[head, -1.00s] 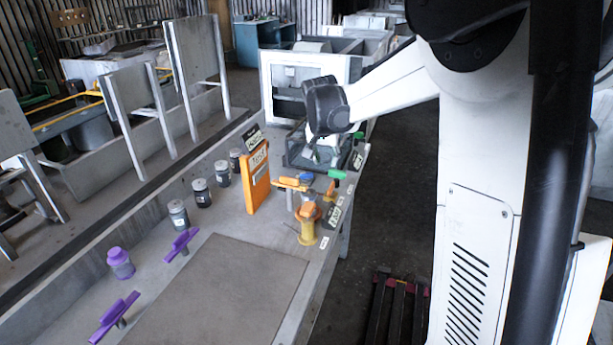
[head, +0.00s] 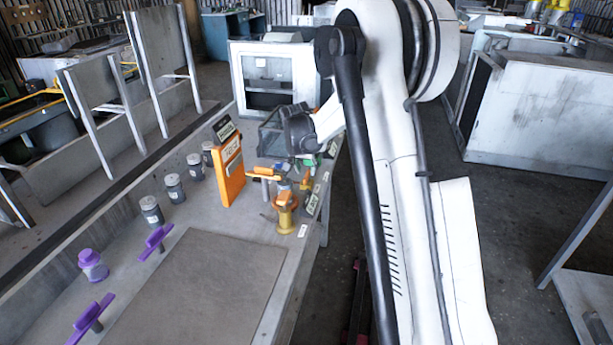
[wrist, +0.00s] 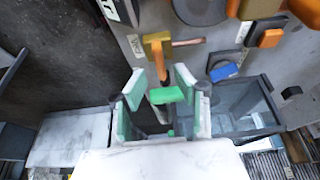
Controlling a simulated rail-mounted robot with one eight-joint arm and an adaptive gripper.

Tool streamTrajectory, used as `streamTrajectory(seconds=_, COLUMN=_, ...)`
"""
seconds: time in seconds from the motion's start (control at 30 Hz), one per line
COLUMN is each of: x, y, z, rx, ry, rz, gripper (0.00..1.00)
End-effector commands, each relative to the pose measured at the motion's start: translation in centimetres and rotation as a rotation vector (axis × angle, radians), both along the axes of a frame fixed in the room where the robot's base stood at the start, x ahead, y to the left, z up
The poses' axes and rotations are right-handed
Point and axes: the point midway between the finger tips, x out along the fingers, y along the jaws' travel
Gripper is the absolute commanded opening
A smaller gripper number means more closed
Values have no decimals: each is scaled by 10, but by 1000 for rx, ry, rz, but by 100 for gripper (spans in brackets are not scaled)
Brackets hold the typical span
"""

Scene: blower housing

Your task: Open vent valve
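A small green handle (wrist: 167,95) lies in the wrist view between the two fingers of my gripper (wrist: 160,78). The fingers are spread, with visible space beside the handle, so my gripper is open. In the head view my gripper (head: 307,156) hangs low over the bench's far right end, largely covering the green handle. Beside it are a blue handle (wrist: 223,72) and an orange valve part (wrist: 157,46) with a copper-coloured rod. A yellow-orange valve (head: 285,208) stands nearer at the bench edge. I cannot read which label says vent.
The grey bench (head: 210,215) carries an orange panel (head: 230,172), several dark jars, two purple handles (head: 155,240) and a purple-topped jar (head: 92,265). A clear-sided box (wrist: 250,103) stands close to my gripper. A white cabinet (head: 275,75) is behind.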

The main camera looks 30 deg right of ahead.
Motion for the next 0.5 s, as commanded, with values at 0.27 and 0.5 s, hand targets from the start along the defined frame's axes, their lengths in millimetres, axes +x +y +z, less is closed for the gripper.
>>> streamTrajectory(seconds=0.27, x=10, y=-9, z=-32, rx=0, ry=0, rz=-1, gripper=29)
streamTrajectory(seconds=0.5, x=12, y=-11, z=-38, rx=0, ry=0, rz=0, gripper=29)
